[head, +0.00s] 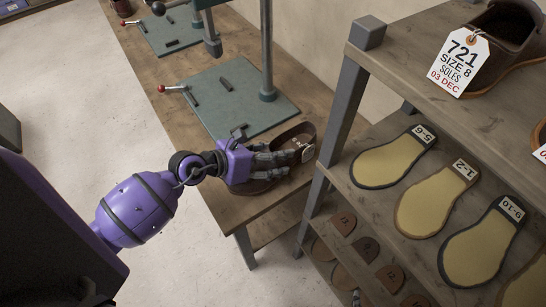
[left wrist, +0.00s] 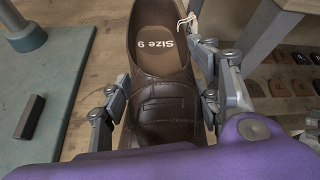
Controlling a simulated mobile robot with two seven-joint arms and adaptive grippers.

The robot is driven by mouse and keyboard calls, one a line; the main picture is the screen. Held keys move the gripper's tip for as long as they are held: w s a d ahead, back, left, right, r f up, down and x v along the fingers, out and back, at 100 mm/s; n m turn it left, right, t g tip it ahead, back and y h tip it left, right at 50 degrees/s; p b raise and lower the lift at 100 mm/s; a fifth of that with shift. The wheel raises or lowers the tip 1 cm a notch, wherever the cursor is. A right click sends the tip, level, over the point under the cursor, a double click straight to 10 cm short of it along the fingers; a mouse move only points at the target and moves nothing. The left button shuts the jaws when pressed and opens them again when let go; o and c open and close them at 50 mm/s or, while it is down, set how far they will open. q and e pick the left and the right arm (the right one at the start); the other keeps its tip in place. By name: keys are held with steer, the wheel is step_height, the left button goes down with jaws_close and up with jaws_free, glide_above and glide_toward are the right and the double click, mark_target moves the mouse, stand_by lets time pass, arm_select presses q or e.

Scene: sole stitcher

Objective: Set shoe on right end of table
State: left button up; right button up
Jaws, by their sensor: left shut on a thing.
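A dark brown leather shoe (head: 303,133) is at the near right end of the wooden table (head: 228,204). In the left wrist view the shoe (left wrist: 160,75) lies lengthwise, with "Size 9" on its insole and a string at its opening. My left gripper (head: 280,160) is shut on the shoe, with fingers on both sides of it; the gripper (left wrist: 160,100) also shows in the left wrist view. The gripper hides part of the shoe in the head view. I cannot tell whether its sole touches the tabletop. My right gripper is not in view.
A green machine base (head: 225,118) with a post stands just behind the shoe. A shelf rack (head: 336,135) with soles (head: 395,162) and a tagged shoe (head: 507,30) stands close on the right. Open floor (head: 75,75) lies left of the table.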

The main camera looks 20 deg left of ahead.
arm_select(q)
steer(key=shift+f, duration=0.9)
steer(key=o, duration=1.6)
steer(key=shift+s+a, duration=0.1)
steer(key=shift+s, duration=0.05)
